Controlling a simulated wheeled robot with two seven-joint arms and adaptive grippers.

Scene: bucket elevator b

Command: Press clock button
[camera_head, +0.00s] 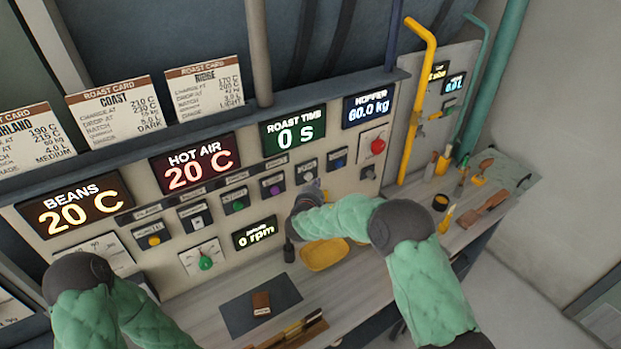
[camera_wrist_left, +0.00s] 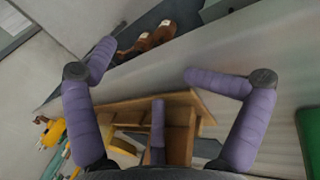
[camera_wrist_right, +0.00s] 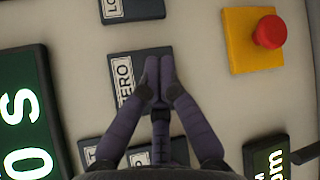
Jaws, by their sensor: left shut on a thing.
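The control panel (camera_head: 290,190) carries a row of small buttons below the green ROAST TIME display (camera_head: 293,130), which reads 0 S. My right gripper is shut, fingertips together (camera_wrist_right: 160,65), in front of the dark button plate labelled ZERO (camera_wrist_right: 125,80) in the right wrist view. The fingers hide the middle of that plate; I cannot tell whether they touch it. In the head view the right gripper (camera_head: 312,188) is partly hidden by my wrist. My left gripper (camera_wrist_left: 150,65) has its fingers around a wooden box (camera_wrist_left: 190,97) in the left wrist view; their contact is unclear.
A red emergency button (camera_wrist_right: 270,32) sits on a yellow plate near my right gripper. A yellow pan (camera_head: 325,255) stands on the counter below the panel. A yellow pipe (camera_head: 415,110) and several tools stand at the right. A dark mat (camera_head: 240,315) lies in front.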

